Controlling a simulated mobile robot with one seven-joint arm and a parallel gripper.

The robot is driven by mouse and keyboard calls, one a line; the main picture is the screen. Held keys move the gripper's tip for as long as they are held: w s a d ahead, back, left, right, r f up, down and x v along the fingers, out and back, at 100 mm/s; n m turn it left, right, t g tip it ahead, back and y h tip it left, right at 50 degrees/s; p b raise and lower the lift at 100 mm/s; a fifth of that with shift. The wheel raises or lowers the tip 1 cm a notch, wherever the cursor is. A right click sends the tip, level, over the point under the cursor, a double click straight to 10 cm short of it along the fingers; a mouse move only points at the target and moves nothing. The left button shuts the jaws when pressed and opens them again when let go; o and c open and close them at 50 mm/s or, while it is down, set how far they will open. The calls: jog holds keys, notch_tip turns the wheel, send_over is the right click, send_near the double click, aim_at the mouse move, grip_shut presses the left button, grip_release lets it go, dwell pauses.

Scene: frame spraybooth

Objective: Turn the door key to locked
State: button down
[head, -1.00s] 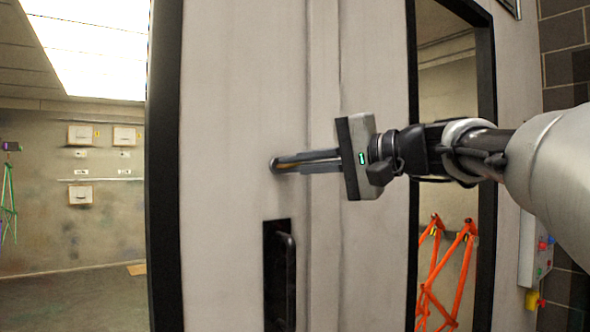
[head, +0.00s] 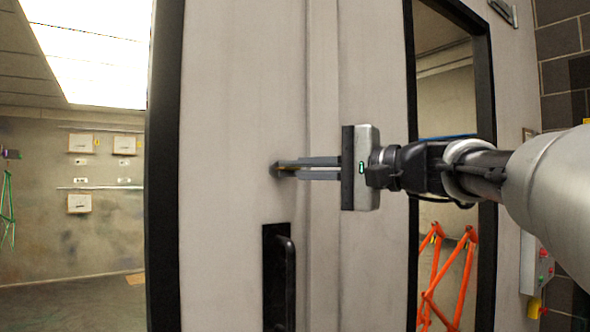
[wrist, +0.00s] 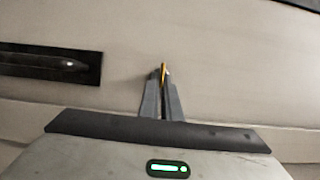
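The door key is a small brass-coloured piece (wrist: 164,68) at the door's face in the wrist view, between my fingertips. In the head view it is mostly hidden by the fingers. My gripper (head: 279,170) reaches from the right to the pale door (head: 235,110), above the black handle. The wrist view shows its two fingers (wrist: 162,82) close together with the brass key pinched at their tips. The lock around the key is hidden.
A black door handle (head: 288,285) on a dark plate stands just below my gripper. A black-framed window (head: 487,120) is to the right, with an orange frame (head: 437,280) visible through it. An open room with wall boxes (head: 80,143) lies left of the door.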

jog(key=c, duration=2)
grip_release()
jog(key=shift+a, duration=0.15)
jog(key=v, duration=1.7)
jog(key=shift+s+d+f, duration=0.15)
jog(key=shift+d, duration=0.1)
